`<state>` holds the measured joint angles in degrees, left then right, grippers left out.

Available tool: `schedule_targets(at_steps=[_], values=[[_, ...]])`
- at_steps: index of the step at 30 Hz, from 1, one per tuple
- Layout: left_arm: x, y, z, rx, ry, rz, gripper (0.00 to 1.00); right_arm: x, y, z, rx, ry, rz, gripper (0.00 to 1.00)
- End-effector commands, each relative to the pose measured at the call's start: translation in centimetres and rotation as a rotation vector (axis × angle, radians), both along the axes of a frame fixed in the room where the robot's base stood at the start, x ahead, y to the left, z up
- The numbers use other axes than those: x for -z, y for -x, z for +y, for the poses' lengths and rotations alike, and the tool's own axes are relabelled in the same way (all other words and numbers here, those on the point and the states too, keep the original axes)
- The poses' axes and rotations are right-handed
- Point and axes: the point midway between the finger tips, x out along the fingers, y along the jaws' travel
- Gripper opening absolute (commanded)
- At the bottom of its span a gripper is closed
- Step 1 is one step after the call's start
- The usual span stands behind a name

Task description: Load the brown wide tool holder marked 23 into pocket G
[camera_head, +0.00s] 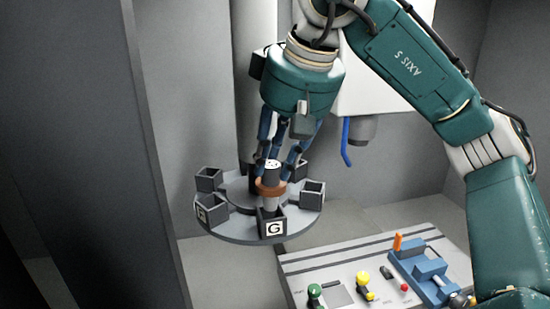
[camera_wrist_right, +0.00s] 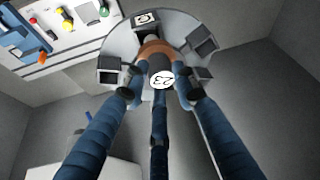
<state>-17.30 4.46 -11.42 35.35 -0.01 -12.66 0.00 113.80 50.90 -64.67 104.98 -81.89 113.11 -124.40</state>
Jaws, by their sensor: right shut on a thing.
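The tool holder (camera_head: 271,186) has a brown wide ring and a pale label on top; in the right wrist view the label on the holder (camera_wrist_right: 161,79) reads 23. My right gripper (camera_head: 279,172) is shut on it from above, and its fingers close around the upper part. The holder is upright over pocket G (camera_head: 272,222), at the front of the round carousel (camera_head: 228,231). Its grey lower end reaches the pocket's mouth; the pocket's front wall hides how deep it sits. In the wrist view pocket G (camera_wrist_right: 145,20) shows just beyond the holder. My left gripper does not show.
Other square pockets stand around the disc, one at the left (camera_head: 209,180) and one at the right (camera_head: 312,192). A control panel (camera_head: 335,258) with coloured knobs and a blue vise (camera_head: 425,268) stands at the lower right. A grey wall panel (camera_head: 85,150) fills the left.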

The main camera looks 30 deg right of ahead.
Motion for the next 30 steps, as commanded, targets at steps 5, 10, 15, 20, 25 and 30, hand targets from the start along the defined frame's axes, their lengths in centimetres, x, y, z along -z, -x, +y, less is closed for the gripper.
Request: schedule_targets(at_steps=[5, 10, 15, 20, 25, 30], values=[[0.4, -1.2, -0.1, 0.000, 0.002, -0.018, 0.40, 0.6, 0.0, 0.0, 0.000, 0.000, -0.002, 0.00], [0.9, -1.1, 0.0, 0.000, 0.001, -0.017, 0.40, 1.3, 0.1, 0.0, 0.000, 0.000, -0.002, 0.00], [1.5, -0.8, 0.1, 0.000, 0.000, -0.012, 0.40, 2.0, 0.1, -0.1, 0.001, -0.001, -0.002, 0.00], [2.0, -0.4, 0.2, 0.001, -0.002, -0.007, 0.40, 2.5, 0.2, -0.1, 0.001, -0.001, -0.002, 0.00], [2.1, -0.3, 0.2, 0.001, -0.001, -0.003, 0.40, 2.7, 0.2, -0.1, 0.001, -0.001, -0.003, 0.00], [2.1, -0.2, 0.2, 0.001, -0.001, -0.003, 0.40, 2.6, 0.2, -0.1, 0.001, -0.001, -0.002, 0.00]])
